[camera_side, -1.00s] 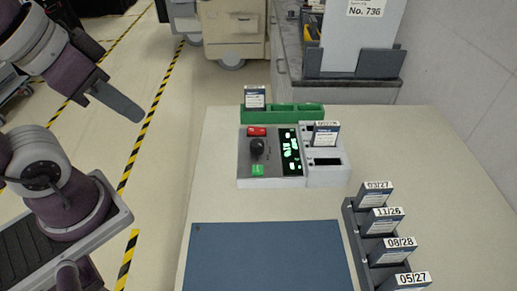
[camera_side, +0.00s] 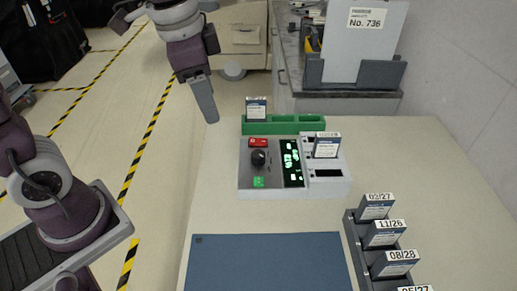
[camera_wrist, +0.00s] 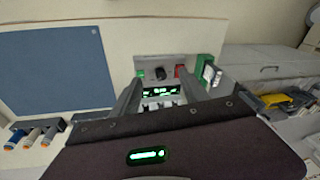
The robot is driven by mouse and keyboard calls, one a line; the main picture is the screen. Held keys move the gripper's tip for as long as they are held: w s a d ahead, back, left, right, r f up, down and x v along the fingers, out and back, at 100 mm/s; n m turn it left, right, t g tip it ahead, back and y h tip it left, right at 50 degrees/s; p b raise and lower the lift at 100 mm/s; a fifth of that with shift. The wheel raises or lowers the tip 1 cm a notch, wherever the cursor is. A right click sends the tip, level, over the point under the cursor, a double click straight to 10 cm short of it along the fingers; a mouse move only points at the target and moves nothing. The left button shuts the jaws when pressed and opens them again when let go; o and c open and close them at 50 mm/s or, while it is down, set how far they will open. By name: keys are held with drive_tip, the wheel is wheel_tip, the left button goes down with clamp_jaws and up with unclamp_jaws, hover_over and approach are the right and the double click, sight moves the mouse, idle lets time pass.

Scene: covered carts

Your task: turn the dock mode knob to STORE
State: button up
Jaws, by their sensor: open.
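The dock (camera_side: 270,184) is a grey box on the table with a black mode knob (camera_side: 258,158) on its left panel. A red label (camera_side: 258,142) sits behind the knob and a green label (camera_side: 259,182) in front of it; their words are too small to read. A lit display (camera_side: 291,160) is right of the knob. My gripper (camera_side: 211,118) is above the table's left edge, left of the dock and apart from the knob. In the wrist view my gripper (camera_wrist: 164,100) is open and empty, with the knob (camera_wrist: 157,72) showing beyond its fingers.
A green rack (camera_side: 285,125) with one card stands behind the dock. Another card (camera_side: 327,146) stands in the dock's right part. A dark rack (camera_side: 352,228) of labelled cards is at the front right. A blue mat (camera_side: 270,262) lies in front; the table between is clear.

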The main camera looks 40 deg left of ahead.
sight(258, 153)
drive_tip(key=w+d+f+m+g, duration=0.1)
drive_tip(key=w+f, duration=0.2)
drive_tip(key=w+d+f+m, duration=0.1)
drive_tip(key=w+f+m, duration=0.1)
drive_tip(key=w+f, duration=0.1)
drive_tip(key=w+d+f+m+g, duration=0.1)
drive_tip(key=w+f, duration=0.2)
drive_tip(key=shift+d+f+m+g, duration=0.25)
drive_tip(key=shift+d+m+g, duration=0.05)
drive_tip(key=shift+m, duration=0.1)
wheel_tip(258, 153, down, 7)
drive_tip(key=shift+w+f, duration=0.1)
clamp_jaws()
